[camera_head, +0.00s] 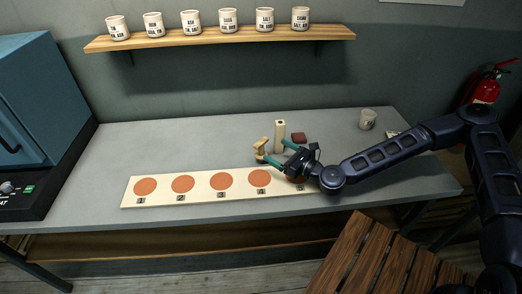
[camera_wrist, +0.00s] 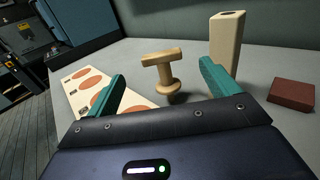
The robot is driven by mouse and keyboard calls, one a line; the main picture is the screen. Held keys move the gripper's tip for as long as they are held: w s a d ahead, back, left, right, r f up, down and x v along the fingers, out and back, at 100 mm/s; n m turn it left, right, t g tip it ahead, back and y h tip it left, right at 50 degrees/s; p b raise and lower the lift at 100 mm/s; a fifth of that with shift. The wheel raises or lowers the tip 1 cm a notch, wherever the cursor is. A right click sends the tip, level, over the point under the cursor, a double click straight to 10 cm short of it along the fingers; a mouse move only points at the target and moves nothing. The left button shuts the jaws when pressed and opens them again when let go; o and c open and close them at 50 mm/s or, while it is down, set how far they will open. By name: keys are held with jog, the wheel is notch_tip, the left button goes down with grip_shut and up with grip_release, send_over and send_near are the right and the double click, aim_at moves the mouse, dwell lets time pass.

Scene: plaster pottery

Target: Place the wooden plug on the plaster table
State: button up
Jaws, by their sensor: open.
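The wooden plug, a pale T-shaped piece with a crossbar on a round flanged stem, stands upright on the grey plaster table (camera_head: 110,150). It shows in the wrist view (camera_wrist: 166,72) and, small, in the head view (camera_head: 261,146). My gripper (camera_head: 277,152) is low over the table, jaws open and empty. In the wrist view its two teal fingers (camera_wrist: 163,75) lie left and right of the plug, with no visible contact. I cannot tell whether the plug is fully between the fingertips or just beyond them.
A tall pale block (camera_wrist: 226,42) with a hole on top stands right of the plug, close to the right finger. A dark red block (camera_wrist: 292,95) lies further right. A numbered board (camera_head: 200,190) with brown discs lies in front. A cup (camera_head: 367,119) stands at the back right.

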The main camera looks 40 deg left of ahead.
aim_at(263, 143)
jog(key=shift+a, duration=5.2)
jog(key=c, duration=1.1)
notch_tip(263, 143, up, 20)
jog(key=shift+f, duration=0.1)
